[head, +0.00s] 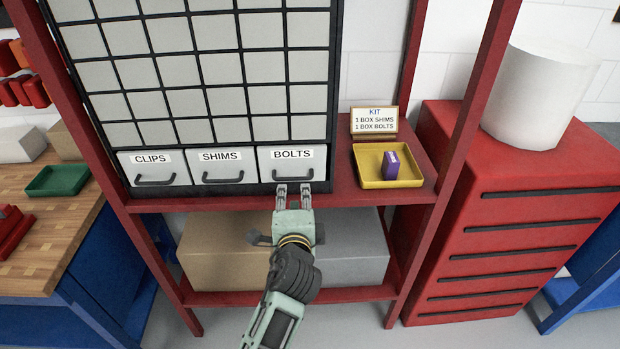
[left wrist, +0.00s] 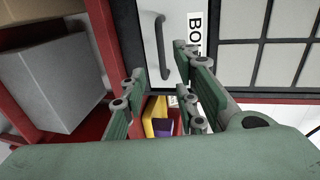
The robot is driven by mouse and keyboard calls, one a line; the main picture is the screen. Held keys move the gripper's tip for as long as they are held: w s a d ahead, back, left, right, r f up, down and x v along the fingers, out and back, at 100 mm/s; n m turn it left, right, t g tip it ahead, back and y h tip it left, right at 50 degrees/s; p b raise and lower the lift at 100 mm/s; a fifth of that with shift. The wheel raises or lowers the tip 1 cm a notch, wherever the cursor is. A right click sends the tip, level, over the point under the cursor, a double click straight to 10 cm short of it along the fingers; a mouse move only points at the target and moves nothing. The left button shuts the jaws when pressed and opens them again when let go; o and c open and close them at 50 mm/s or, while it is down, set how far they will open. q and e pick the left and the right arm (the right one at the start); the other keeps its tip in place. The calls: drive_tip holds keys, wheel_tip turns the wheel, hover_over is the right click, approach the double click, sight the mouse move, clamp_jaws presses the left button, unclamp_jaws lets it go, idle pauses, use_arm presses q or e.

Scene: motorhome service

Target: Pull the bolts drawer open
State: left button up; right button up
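The bolts drawer (head: 292,164) is a light grey front with a dark bar handle (head: 293,175) and a BOLTS label, at the right end of the bottom row of the cabinet. It looks closed, flush with the neighbouring drawers. My left gripper (head: 294,190) is just below and in front of the handle. In the left wrist view the fingers (left wrist: 155,85) are spread apart and empty. The drawer front (left wrist: 182,30) and handle (left wrist: 161,45) show beyond the fingertips, with the handle between the two fingers' lines. Contact with it is not visible. My right gripper is not in view.
The clips drawer (head: 153,168) and shims drawer (head: 222,166) are to the left. A yellow tray (head: 411,181) holding a purple box (head: 391,166) stands on the red shelf to the right, by a kit sign (head: 374,121). Boxes (head: 225,258) fill the lower shelf.

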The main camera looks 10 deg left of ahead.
use_arm(q)
drive_tip(key=p+x, duration=0.1)
drive_tip(key=x, duration=0.7)
drive_tip(key=shift+a+r, duration=0.1)
drive_tip(key=shift+r, duration=0.05)
clamp_jaws()
idle(0.5)
